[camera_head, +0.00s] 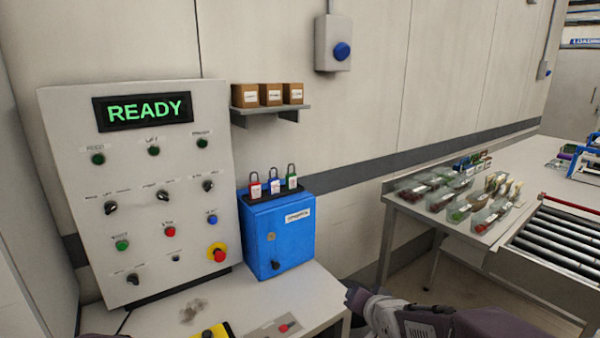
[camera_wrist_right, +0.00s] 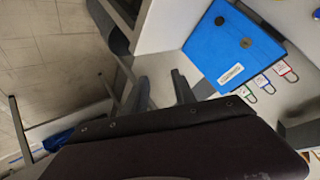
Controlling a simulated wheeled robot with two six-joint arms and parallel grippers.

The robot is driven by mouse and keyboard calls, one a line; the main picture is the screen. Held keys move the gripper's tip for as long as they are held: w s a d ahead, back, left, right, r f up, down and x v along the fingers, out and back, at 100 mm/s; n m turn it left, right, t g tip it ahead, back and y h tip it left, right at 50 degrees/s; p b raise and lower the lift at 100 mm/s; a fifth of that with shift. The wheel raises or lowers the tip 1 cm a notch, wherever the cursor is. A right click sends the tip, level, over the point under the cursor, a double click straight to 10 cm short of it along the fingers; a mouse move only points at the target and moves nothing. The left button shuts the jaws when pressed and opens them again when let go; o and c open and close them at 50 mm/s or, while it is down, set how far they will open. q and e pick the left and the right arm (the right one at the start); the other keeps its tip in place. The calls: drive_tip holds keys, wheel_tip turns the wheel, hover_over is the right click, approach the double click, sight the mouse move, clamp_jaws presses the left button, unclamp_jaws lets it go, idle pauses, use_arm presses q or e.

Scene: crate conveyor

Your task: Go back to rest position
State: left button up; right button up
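My right gripper (camera_head: 358,297) is in the lower middle of the head view, by the right edge of the panel table (camera_head: 285,307). Its arm comes in from the lower right. In the right wrist view its two fingers (camera_wrist_right: 160,84) stand apart with nothing between them, so it is open and empty. My left gripper is not in view; only a dark sliver, perhaps of my left arm, shows at the bottom left edge of the head view.
A control panel (camera_head: 73,125) reading READY stands on the left. Beside it is a blue box (camera_head: 293,240) with several padlocks on top. A shelf (camera_head: 272,113) holds three cartons. A table (camera_head: 402,203) with packed goods and a roller conveyor (camera_head: 560,240) stand right, with open floor between.

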drive_tip(key=s+d+f+n+g+h, duration=0.1)
drive_tip(key=s+d+f+n+g, duration=0.1)
drive_tip(key=s+f+g, duration=0.65)
drive_tip(key=s+d+f+n+g, duration=0.15)
drive_tip(key=s+f, duration=0.35)
drive_tip(key=s, duration=0.8)
wheel_tip(320, 180, up, 15)
drive_tip(key=n+p, duration=0.1)
drive_tip(key=p, duration=1.4)
drive_tip(key=shift+s+r+n+t, duration=0.2)
drive_tip(key=shift+n+t, duration=0.1)
drive_tip(key=shift+n, duration=0.05)
